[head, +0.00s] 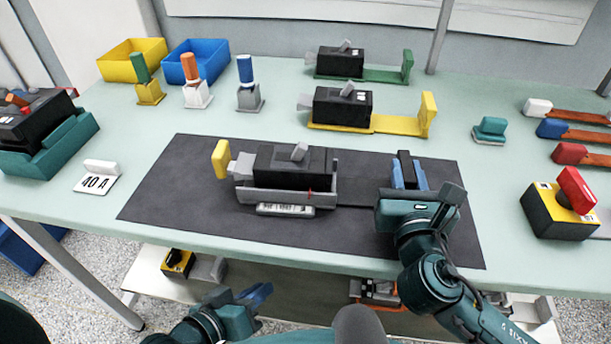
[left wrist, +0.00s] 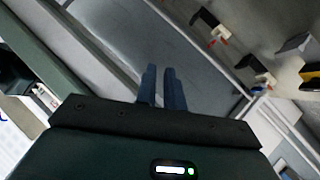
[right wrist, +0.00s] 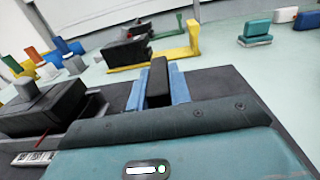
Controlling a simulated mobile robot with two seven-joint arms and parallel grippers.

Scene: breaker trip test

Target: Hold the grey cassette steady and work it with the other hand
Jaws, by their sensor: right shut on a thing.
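The grey cassette (head: 328,199) lies on the dark mat (head: 165,195), with a black breaker block (head: 300,172) seated in it. The block has a grey toggle (head: 299,152) on top and a yellow plate (head: 221,160) at its left end. A label strip (head: 285,209) is along the front. My right gripper (head: 407,172) is shut on a dark upright handle (right wrist: 158,80) at the cassette's right end; the hand hides the handle's lower part. My left gripper (head: 260,293) is low, in front of the table edge, clear of the cassette.
A yellow cassette (head: 385,123) and a green one (head: 383,74) stand behind. Yellow and blue bins (head: 208,60) stand at back left. The mat's left part is bare.

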